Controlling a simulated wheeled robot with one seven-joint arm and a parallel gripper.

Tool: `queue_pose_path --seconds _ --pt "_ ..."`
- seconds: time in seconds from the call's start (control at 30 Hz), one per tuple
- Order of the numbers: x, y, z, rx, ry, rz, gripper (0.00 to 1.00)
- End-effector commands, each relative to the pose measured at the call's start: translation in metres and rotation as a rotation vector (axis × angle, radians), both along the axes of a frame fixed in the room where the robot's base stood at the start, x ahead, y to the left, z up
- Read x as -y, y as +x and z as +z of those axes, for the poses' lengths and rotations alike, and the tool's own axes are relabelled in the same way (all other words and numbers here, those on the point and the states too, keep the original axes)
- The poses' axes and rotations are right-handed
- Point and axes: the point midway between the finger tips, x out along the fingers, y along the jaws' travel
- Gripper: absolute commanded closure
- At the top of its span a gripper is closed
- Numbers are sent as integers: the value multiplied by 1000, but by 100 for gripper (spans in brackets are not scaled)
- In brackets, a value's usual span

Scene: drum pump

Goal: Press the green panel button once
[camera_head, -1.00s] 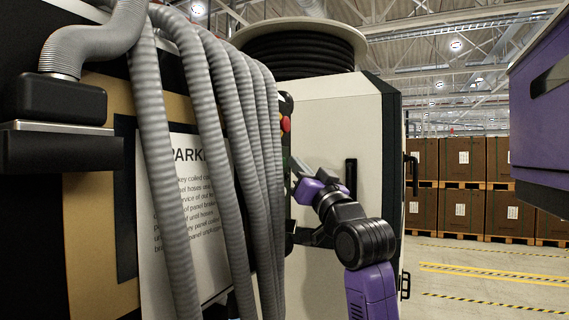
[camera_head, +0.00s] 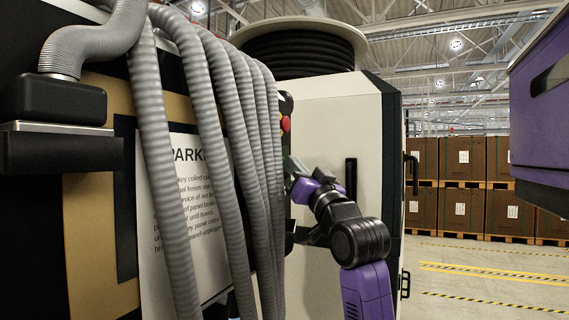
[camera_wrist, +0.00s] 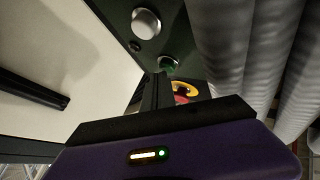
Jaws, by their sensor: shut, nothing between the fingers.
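The green button (camera_wrist: 167,63) shows in the wrist view as a small round button on a dark green panel (camera_wrist: 180,42). It lies just beyond my fingertips; I cannot tell whether they touch it. In the head view the green button is hidden. My gripper (camera_wrist: 160,78) is shut and empty, its dark fingers pointing at the panel. In the head view my gripper (camera_head: 295,168) is beside the panel edge, right of the grey hoses, with its tips partly hidden.
A silver round knob (camera_wrist: 145,23) and a red emergency stop on yellow (camera_wrist: 184,90) flank the green button. A red button (camera_head: 285,124) shows in the head view. Grey hoses (camera_head: 225,150) hang close left of my gripper. A pale cabinet (camera_head: 335,120) stands behind it.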

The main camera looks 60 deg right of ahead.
Motion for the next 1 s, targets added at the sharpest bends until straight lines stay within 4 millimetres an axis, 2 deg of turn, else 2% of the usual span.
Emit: queue_pose_path --seconds 0.67,1.0 --pt "0 4 0 -1 0 0 100" --pt "1 -10 -1 0 2 0 100"
